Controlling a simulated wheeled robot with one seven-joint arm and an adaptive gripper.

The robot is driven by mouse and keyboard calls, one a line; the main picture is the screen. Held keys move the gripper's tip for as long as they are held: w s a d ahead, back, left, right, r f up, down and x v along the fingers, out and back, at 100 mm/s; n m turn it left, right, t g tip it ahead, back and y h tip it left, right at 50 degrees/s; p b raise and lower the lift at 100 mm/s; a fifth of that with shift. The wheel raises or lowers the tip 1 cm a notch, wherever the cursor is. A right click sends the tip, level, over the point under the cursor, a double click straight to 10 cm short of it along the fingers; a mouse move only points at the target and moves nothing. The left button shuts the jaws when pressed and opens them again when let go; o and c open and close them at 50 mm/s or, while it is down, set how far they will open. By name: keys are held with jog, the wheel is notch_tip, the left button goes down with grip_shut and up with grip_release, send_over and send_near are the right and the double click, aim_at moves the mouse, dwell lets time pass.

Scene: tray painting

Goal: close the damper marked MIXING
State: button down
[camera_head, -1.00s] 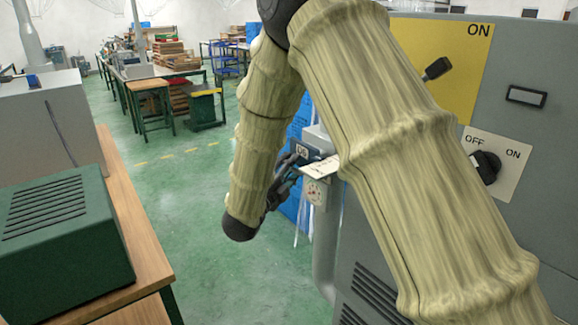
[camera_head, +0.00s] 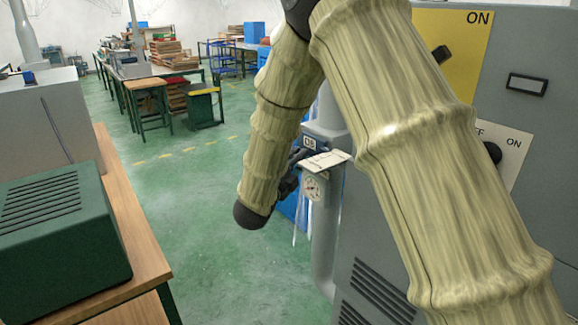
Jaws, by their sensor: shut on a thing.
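A white plate (camera_head: 328,160) with small unreadable marks sticks out from the duct, between label and gauge. My dark gripper (camera_head: 292,172) is at the left of this plate, partly hidden behind my arm. It is shut on what seems to be the damper handle, but its fingertips and the handle are hard to make out. No MIXING marking can be read.
The grey cabinet (camera_head: 545,125) with a yellow panel (camera_head: 465,55) and an OFF/ON switch fills the right. A wooden bench (camera_head: 140,245) with a green vented box (camera_head: 60,235) stands at the left. Green floor (camera_head: 210,260) is open between them.

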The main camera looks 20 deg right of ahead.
jog(key=shift+w+d+r, duration=0.1)
jog(key=shift+d, duration=0.25)
jog(key=c, duration=1.5)
grip_release()
jog(key=shift+d, duration=0.1)
jog(key=shift+s+a+f, duration=0.25)
jog(key=shift+a, duration=0.2)
jog(key=v, duration=1.1)
